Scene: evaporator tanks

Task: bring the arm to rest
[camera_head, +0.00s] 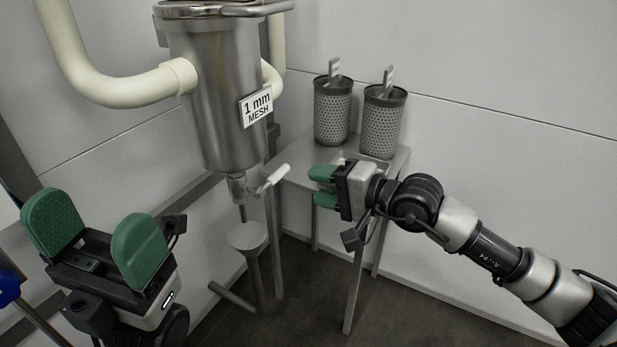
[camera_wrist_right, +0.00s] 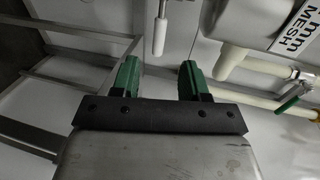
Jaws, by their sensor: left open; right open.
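My right gripper (camera_head: 322,187) is open and empty in the head view, in front of the small metal table and just right of the tank's white-gripped valve handle (camera_head: 272,178). In the right wrist view its green fingers (camera_wrist_right: 160,80) are apart with nothing between them, and the white handle (camera_wrist_right: 160,35) lies beyond their tips. My left gripper (camera_head: 95,235) is open and empty at the lower left of the head view, its two green fingers pointing up. The steel tank (camera_head: 215,95) labelled "1 mm MESH" stands between the two grippers, further back.
Two perforated mesh baskets (camera_head: 332,112) and (camera_head: 384,120) with upright tags stand on the metal table (camera_head: 300,175). Cream pipes (camera_head: 125,85) run into the tank's left side. A drain funnel (camera_head: 248,237) stands below the valve. The floor at the lower right is clear.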

